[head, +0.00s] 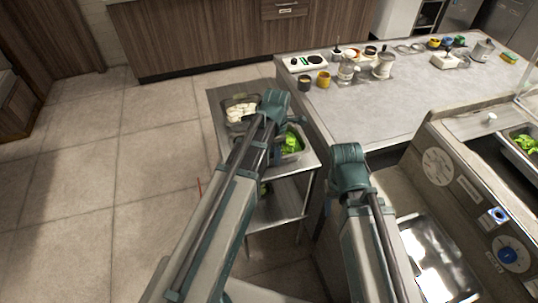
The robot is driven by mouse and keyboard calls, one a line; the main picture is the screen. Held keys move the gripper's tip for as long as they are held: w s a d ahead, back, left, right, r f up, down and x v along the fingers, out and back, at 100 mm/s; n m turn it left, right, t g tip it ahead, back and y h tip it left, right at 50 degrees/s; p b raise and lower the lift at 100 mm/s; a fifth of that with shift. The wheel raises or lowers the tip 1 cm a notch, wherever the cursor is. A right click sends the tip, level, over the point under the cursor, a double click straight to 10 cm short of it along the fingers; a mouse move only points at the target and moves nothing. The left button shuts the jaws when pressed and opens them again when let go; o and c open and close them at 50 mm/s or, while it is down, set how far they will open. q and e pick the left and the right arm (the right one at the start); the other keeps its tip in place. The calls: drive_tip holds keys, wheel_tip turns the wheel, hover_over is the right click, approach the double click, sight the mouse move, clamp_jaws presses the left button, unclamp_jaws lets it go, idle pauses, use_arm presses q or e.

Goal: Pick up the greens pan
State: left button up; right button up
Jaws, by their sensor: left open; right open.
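A steel pan of bright green leaves (291,143) sits on the right part of the top of a small steel cart (226,132). My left arm crosses in front of the cart and hides the pan's left side. A second container of greens (526,142) is set in the counter at the far right, cut by the picture's edge. The ends of both my arms are turned away or hidden behind their own links. I see no fingers of either gripper, and no contact with the pan shows.
A pan of pale white pieces (241,110) is beside the greens on the cart. A lower shelf (280,202) is below. The grey counter (400,115) holds cups and canisters at its back. A unit with dials (437,167) stands at right. Open floor lies left.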

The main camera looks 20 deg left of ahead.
use_arm(q)
clamp_jaws()
drive_tip(key=shift+r, duration=0.1)
idle(1.3)
